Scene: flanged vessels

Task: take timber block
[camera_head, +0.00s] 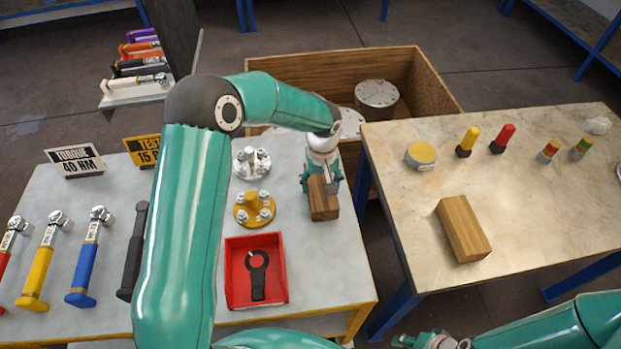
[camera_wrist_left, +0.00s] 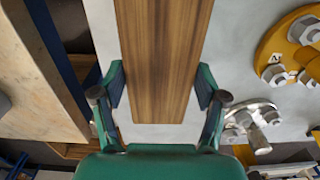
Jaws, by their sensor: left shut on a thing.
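A brown timber block (camera_head: 323,200) is at the right part of the grey left table. My left gripper (camera_head: 321,182) reaches it from above and is shut on it. In the left wrist view the block (camera_wrist_left: 163,50) runs between the two fingers (camera_wrist_left: 161,92), with one finger against each long side. I cannot tell whether the block touches the tabletop. A second, lighter timber block (camera_head: 463,229) lies on the right table. My right gripper (camera_head: 428,341) is partly in view at the bottom edge, away from both blocks; its jaw opening is unclear.
A red tray (camera_head: 232,289) with a black tool and a yellow flange (camera_head: 254,209) with bolts are left of the held block. A silver flange (camera_head: 252,163) stands behind. A wooden crate (camera_head: 330,66) is beyond the tables. The right table's (camera_head: 560,215) front right is clear.

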